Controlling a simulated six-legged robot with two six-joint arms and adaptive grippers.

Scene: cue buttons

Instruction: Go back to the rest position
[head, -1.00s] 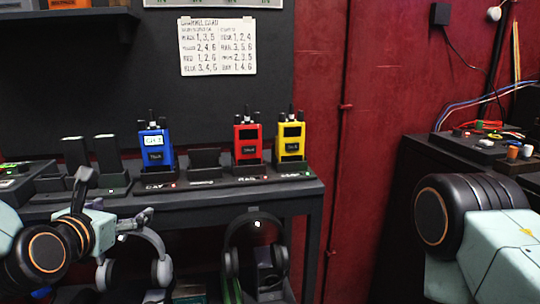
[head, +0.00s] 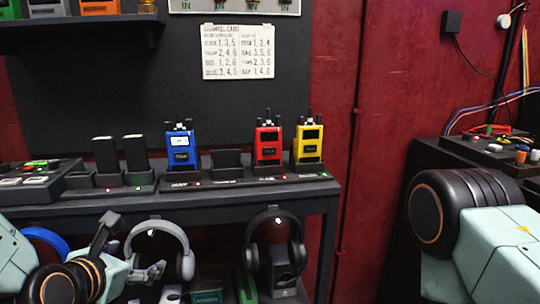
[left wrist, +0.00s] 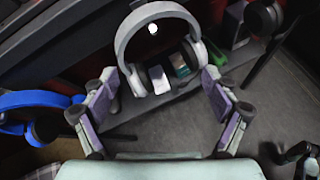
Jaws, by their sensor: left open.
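My left gripper (head: 150,271) is low at the left of the head view, below the shelf top and in front of the hanging grey headphones (head: 165,238). In the left wrist view the left gripper (left wrist: 160,82) has its two fingers spread wide with nothing between them. The grey headphones (left wrist: 152,42) show beyond the fingertips there; whether they touch is hard to tell, but a gap seems to lie between. My right arm shows at the right of the head view, but its gripper is out of the picture.
The shelf (head: 300,192) carries blue (head: 181,150), red (head: 268,143) and yellow (head: 308,143) radios in docks. Black headphones (head: 273,248) hang below it. Blue headphones (left wrist: 38,101) hang left of the left gripper. A dark console (head: 470,150) stands at the right.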

